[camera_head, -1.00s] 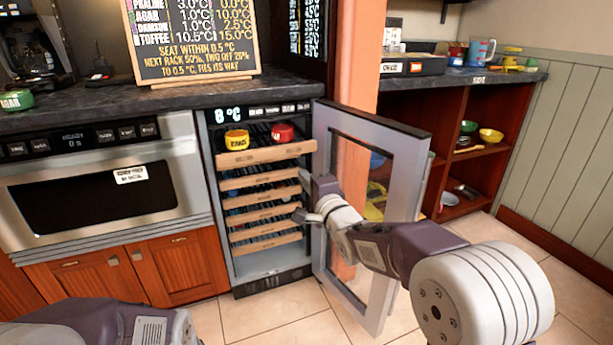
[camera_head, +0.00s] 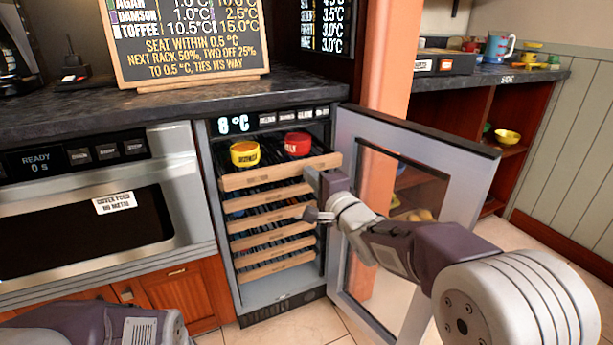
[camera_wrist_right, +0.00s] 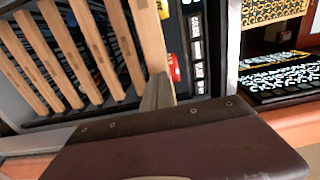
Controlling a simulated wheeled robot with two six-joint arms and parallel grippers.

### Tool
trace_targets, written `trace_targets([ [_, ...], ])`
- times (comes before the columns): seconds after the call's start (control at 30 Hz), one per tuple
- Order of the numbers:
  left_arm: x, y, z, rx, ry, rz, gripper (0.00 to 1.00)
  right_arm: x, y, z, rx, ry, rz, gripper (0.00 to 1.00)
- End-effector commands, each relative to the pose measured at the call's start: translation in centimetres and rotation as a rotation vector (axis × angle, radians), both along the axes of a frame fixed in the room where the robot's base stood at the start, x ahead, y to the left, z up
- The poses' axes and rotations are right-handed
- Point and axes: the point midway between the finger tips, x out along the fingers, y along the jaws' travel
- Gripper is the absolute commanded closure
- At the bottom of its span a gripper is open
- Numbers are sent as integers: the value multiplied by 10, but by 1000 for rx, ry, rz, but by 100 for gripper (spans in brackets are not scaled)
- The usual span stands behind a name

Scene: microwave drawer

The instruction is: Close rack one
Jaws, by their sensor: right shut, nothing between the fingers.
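The top rack (camera_head: 275,174), with a pale wooden front, sticks out a little past the lower racks in the open cooler. A yellow tub (camera_head: 244,153) and a red tub (camera_head: 297,144) stand on it. My right gripper (camera_head: 311,178) is shut and empty, with its tip at the right part of the top rack's front. In the right wrist view the finger (camera_wrist_right: 158,91) overlaps the end of the nearest wooden front (camera_wrist_right: 148,35); whether it touches is hard to tell. My left gripper is out of view; only part of that arm shows at bottom left.
Several lower racks (camera_head: 268,228) sit further in below. The cooler's framed glass door (camera_head: 475,190) stands open to the right, behind my right arm. A microwave drawer (camera_head: 90,215) is on the left. The dark counter (camera_head: 170,103) with a price-style board (camera_head: 190,45) runs above.

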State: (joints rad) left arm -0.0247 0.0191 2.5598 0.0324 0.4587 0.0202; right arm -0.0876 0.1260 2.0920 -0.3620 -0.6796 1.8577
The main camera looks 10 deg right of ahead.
Motion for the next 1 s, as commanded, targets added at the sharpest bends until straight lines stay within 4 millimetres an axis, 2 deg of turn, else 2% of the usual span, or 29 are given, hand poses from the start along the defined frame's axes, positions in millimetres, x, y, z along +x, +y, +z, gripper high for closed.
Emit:
trace_targets([
  [0.43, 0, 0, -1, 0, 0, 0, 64, -2, -2, 0, -1, 0, 1, 100],
  [0.53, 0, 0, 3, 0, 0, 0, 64, 3, 0, 2, 0, 1, 1, 100],
  [0.67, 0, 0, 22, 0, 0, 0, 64, 29, 8, 7, -1, 3, 4, 100],
  [0.9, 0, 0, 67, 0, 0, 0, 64, 96, 31, 9, -1, 3, 4, 100],
  [1.0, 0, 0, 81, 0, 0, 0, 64, 117, 37, 8, -1, 2, 2, 100],
])
